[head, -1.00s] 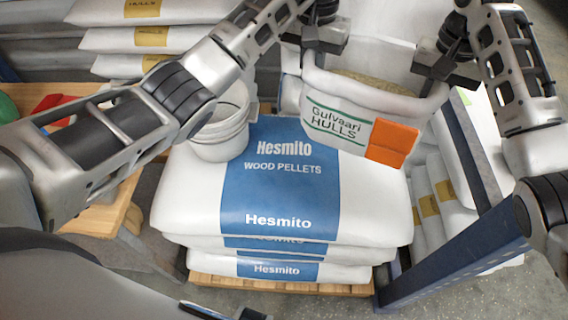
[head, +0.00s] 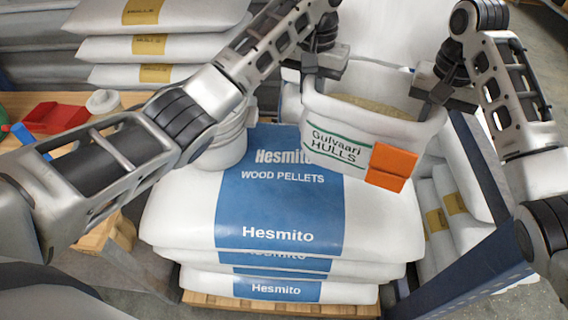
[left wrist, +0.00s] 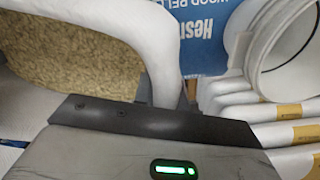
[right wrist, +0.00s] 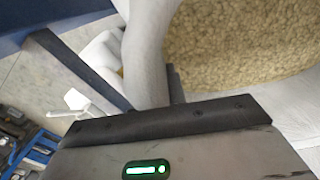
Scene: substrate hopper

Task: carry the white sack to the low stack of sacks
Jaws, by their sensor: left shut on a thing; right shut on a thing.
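The white sack (head: 335,135), marked Gulvaari Hulls, is upright and open at the top, with tan grainy filling and an orange tag. My left gripper (head: 322,66) is shut on its left rim, my right gripper (head: 443,92) on its right rim. The wrist views show the rim at the jaws and the filling (left wrist: 70,60). In the head view the sack overlaps the far right of a stack of Hesmito wood pellet sacks (head: 180,215); I cannot tell whether they touch. A low stack of sacks with yellow labels (head: 455,205) is at the right, partly hidden.
A white bucket (head: 222,152) stands on the pellet stack, partly behind my left arm. A blue beam (head: 465,285) runs along the right. A taller stack of hulls sacks (head: 150,48) is at the back left.

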